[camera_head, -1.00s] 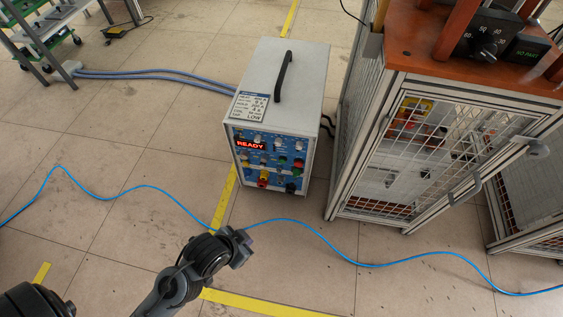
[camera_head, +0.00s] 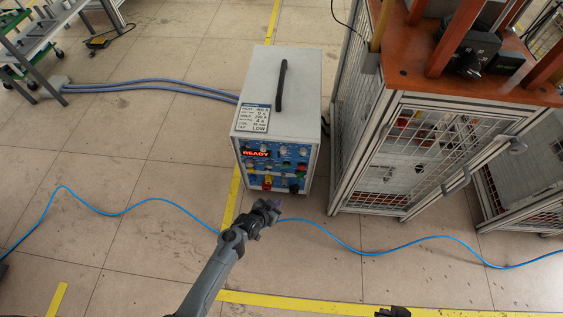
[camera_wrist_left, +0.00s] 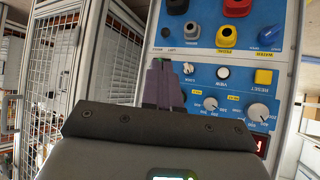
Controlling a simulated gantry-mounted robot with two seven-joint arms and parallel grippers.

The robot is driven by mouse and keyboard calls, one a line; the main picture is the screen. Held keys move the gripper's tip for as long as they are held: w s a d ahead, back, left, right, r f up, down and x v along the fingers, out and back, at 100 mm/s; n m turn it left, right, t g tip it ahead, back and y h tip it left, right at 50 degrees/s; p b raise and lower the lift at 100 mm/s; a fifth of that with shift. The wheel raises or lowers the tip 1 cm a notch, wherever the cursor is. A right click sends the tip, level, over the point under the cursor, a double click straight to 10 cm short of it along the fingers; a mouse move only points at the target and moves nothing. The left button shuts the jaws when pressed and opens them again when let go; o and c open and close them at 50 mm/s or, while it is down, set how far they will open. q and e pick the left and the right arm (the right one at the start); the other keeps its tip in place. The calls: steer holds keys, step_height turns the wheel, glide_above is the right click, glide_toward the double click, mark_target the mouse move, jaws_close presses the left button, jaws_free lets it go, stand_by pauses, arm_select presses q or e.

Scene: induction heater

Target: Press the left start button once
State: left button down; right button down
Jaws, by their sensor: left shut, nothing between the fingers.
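The heater's control panel (camera_head: 275,168) is on the front of a grey box unit, with a red READY display (camera_head: 256,154). My left gripper (camera_head: 274,205) is shut and empty, in front of the panel's lower part. In the left wrist view its fingertips (camera_wrist_left: 163,68) point at the blue panel (camera_wrist_left: 205,52), beside a button (camera_wrist_left: 188,68) they partly cover. Whether they touch the panel cannot be told.
A blue cable (camera_head: 345,245) runs across the floor past my left gripper. A caged workbench (camera_head: 400,150) stands right of the heater. A yellow reset button (camera_wrist_left: 263,77) and white knobs are on the panel. A dark part (camera_head: 393,312), possibly my right gripper, shows at the bottom edge.

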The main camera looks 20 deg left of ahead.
mark_target(287, 166)
arm_select(q)
steer(key=w+r, duration=0.1)
steer(key=w+d+r, duration=0.1)
steer(key=shift+w+r, duration=0.15)
steer(key=shift+r, duration=0.2)
arm_select(e)
steer(key=shift+s+d+r, duration=0.15)
steer(key=shift+d+r, duration=0.05)
steer(key=shift+d, duration=0.05)
arm_select(q)
steer(key=shift+a, duration=0.15)
arm_select(e)
steer(key=shift+a, duration=0.1)
arm_select(q)
steer(key=shift+w, duration=0.15)
arm_select(e)
steer(key=shift+f, duration=0.1)
